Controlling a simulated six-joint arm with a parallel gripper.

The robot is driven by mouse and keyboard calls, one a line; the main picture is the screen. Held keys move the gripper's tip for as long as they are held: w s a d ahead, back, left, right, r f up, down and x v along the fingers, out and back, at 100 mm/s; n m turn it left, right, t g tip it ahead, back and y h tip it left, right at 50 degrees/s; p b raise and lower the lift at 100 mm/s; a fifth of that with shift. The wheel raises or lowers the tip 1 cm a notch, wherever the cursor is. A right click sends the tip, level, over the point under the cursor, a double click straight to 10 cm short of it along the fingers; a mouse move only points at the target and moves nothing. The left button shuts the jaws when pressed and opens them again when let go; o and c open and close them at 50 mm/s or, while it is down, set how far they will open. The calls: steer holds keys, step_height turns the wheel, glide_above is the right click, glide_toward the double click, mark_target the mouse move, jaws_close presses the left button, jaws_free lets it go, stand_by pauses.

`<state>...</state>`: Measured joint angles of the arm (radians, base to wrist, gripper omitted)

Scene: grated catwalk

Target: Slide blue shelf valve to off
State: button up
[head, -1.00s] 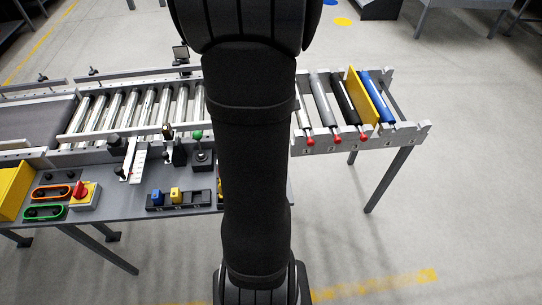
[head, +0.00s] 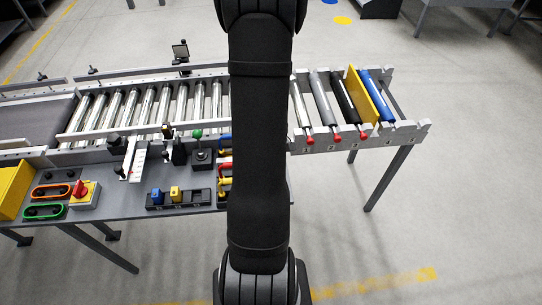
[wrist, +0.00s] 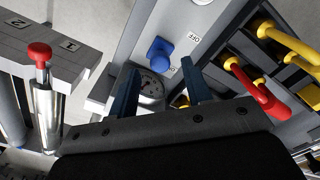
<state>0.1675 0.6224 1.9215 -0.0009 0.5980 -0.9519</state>
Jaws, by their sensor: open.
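A blue knob (wrist: 160,54), which appears to be the blue shelf valve, stands on a light grey panel (wrist: 145,22) in the wrist view. A small label (wrist: 194,39) beside it seems to read OFF, upside down. My gripper (wrist: 160,82) is open, its two dark blue fingers spread and empty. In the picture the knob lies just beyond the fingertips, between their lines; I cannot tell the height gap. A round grey part (wrist: 151,88) shows between the fingers. In the head view my arm hides the gripper and this knob.
Red (wrist: 250,88) and yellow handles (wrist: 290,42) stand close on the right in the wrist view. A roller rack (wrist: 45,50) with a red-tipped roller is on the left.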

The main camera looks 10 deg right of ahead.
steer(key=shift+f, duration=1.25)
jaws_close()
steer(key=shift+s, duration=1.75)
jaws_free()
